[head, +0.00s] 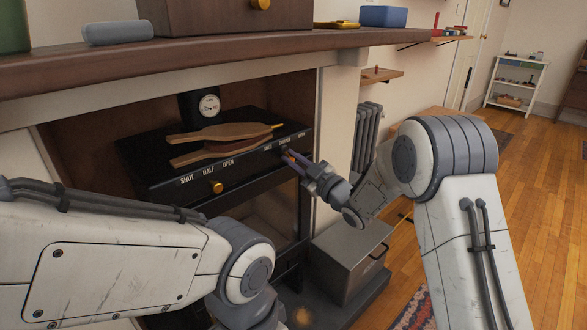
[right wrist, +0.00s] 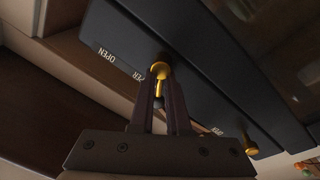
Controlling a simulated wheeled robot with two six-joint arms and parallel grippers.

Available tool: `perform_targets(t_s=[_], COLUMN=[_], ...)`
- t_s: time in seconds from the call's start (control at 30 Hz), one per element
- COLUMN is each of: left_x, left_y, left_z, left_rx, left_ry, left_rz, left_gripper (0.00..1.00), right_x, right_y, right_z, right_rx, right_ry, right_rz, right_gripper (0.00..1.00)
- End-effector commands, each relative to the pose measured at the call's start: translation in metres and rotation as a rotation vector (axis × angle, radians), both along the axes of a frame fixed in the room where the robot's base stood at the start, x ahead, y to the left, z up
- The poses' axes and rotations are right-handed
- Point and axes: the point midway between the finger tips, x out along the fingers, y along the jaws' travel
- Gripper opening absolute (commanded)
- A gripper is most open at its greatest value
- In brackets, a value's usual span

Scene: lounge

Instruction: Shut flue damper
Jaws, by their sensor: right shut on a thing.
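The black stove (head: 165,160) stands in the fireplace under the mantel. The right end of its front strip bears small lettering with a word ending in "PER" and "OPEN", partly legible. My right gripper (head: 296,160) is at this right end, and its fingers hide the control there in the head view. In the right wrist view, a brass damper knob (right wrist: 160,70) with a short stem sits between the fingertips of the gripper (right wrist: 160,92), which is shut on it. My left arm crosses the lower left of the head view; its gripper is out of frame.
A second brass knob (head: 217,187) sits left on the strip by "SHUT HALF OPEN". Wooden bellows (head: 215,133) lie on the stove top near a round gauge (head: 209,106). A grey metal box (head: 345,262) stands below my right arm. The mantel (head: 250,48) overhangs the stove.

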Motion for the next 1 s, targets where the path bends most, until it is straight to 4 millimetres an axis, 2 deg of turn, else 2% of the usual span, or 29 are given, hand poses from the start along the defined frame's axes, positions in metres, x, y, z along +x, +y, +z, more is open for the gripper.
perform_targets(t_s=[0.03, 0.3, 0.83, 0.87, 0.9, 0.93, 1.0], left_x=[0.0, 0.0, 0.0, 0.0, 0.0, 0.0, 0.0], left_y=[0.0, 0.0, 0.0, 0.0, 0.0, 0.0, 0.0], left_z=[-0.007, -0.017, -0.018, -0.018, -0.018, -0.018, -0.018], left_rx=[0.0, 0.0, 0.0, 0.0, 0.0, 0.0, 0.0], left_ry=[0.0, 0.0, 0.0, 0.0, 0.0, 0.0, 0.0], left_rz=[0.0, 0.0, 0.0, 0.0, 0.0, 0.0, 0.0], left_gripper=[0.5, 0.5, 0.5, 0.5, 0.5, 0.5, 0.5], right_x=[0.0, -0.001, -0.001, -0.001, -0.001, -0.001, -0.001], right_y=[-0.001, 0.0, 0.001, 0.001, 0.001, 0.001, 0.001], right_z=[-0.004, -0.003, -0.002, -0.002, -0.002, -0.002, -0.002], right_rx=[-0.019, -0.085, -0.101, -0.101, -0.1, -0.1, -0.1], right_ry=[-0.018, -0.081, -0.096, -0.096, -0.096, -0.096, -0.096], right_rz=[-0.001, 0.0, 0.001, 0.001, 0.001, 0.0, 0.0], right_gripper=[0.0, 0.0, 0.0, 0.22, 0.37, 0.44, 0.44])
